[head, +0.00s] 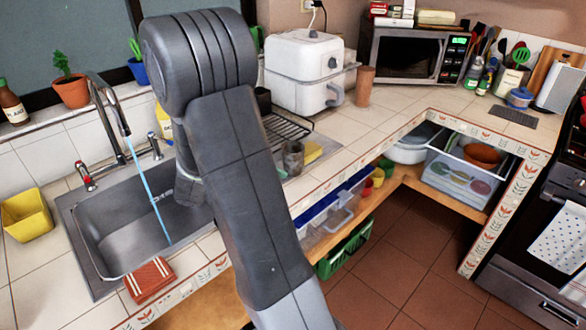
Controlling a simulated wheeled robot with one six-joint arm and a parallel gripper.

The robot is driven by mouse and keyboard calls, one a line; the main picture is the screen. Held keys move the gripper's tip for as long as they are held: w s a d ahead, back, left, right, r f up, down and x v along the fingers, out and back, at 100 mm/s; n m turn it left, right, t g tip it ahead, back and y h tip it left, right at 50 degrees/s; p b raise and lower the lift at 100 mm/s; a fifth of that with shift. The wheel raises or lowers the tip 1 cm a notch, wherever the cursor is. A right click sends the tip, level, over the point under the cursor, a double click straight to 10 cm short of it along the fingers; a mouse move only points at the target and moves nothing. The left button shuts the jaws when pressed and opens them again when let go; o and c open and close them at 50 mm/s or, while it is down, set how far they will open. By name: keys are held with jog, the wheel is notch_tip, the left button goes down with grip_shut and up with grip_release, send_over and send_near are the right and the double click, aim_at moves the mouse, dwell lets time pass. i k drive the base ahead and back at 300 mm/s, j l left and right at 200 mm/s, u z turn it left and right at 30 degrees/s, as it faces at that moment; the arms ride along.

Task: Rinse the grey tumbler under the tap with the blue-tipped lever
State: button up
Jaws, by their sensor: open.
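A red-tipped lever (82,172) is at the tap's left. My arm crosses the middle of the view and hides part of the sink and counter.
A yellow sponge (313,151) lies right beside the tumbler. The rack (285,130) and a white air fryer (305,70) stand behind. A yellow container (27,215) is left of the sink, and a red cloth (150,279) lies at its front edge. The counter toward the corner is mostly clear.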

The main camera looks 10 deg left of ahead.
aim_at(151, 137)
jog(key=i+l+u, duration=0.2)
jog(key=l+u, duration=0.15)
jog(key=i+l+u, duration=0.15)
jog(key=l+u, duration=0.25)
jog(key=i+l+u, duration=0.1)
jog(key=l+u, duration=0.25)
